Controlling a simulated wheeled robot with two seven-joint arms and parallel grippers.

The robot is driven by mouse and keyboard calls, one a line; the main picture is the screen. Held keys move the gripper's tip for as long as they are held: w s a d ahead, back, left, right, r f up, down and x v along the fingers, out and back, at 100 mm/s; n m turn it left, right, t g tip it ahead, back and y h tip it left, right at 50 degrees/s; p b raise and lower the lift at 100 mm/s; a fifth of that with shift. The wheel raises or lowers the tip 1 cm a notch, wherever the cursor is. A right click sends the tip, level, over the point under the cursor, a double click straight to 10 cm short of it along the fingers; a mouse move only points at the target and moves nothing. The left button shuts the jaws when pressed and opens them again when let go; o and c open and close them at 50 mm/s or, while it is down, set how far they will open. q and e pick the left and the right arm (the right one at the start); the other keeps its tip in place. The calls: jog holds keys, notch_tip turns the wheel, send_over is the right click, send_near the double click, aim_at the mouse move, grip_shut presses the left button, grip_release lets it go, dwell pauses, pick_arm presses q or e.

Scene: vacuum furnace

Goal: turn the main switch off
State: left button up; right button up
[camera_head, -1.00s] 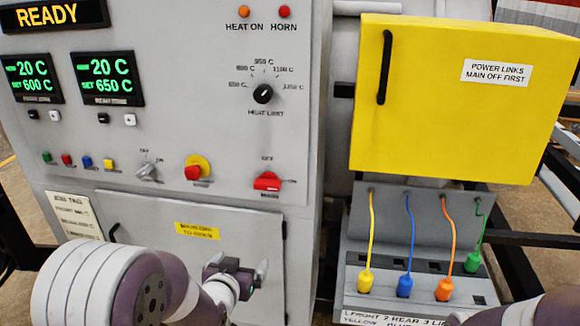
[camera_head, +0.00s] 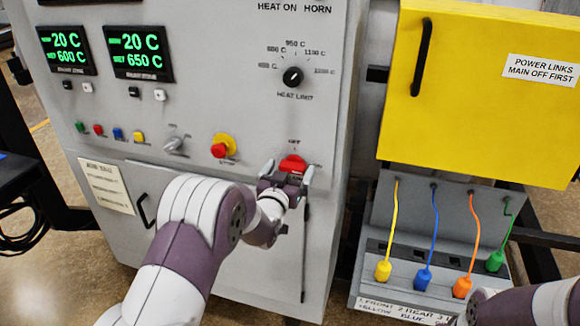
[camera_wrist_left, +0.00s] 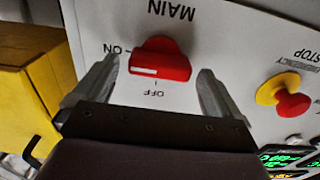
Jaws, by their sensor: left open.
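The main switch (camera_head: 292,164) is a red rotary handle on the grey front panel. It also shows, upside down, in the left wrist view (camera_wrist_left: 160,58), where its white mark points at ON and OFF is printed to one side. My left gripper (camera_head: 288,174) is in front of the switch. In the left wrist view its open fingers (camera_wrist_left: 157,75) stand on either side of the red handle, with a gap visible on each side. Part of my right arm shows at the lower right, but its gripper is out of view.
The emergency stop (camera_head: 221,149), red on yellow, is left of the switch. A selector knob (camera_head: 175,143) and coloured buttons lie further left. The heat limit dial (camera_head: 292,76) is above. A yellow power links box (camera_head: 480,110) and coloured plugs stand to the right.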

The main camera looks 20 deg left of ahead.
pick_arm(q)
jog(key=shift+w+f, duration=0.1)
jog(key=shift+w, duration=0.3)
jog(key=shift+s, duration=0.1)
jog(key=c, duration=1.1)
jog(key=shift+o, duration=0.2)
jog(key=n+b, duration=0.3)
jog(key=shift+f, duration=0.1)
jog(key=n+b, duration=0.4)
jog(key=n, duration=0.1)
jog(key=shift+a+n+b, duration=0.15)
jog(key=shift+n+b, duration=0.15)
jog(key=shift+b, duration=0.1)
jog(key=n+b, duration=0.3)
jog(key=n, duration=0.1)
jog(key=n+b, duration=0.2)
jog(key=n, duration=0.3)
jog(key=shift+n, duration=0.3)
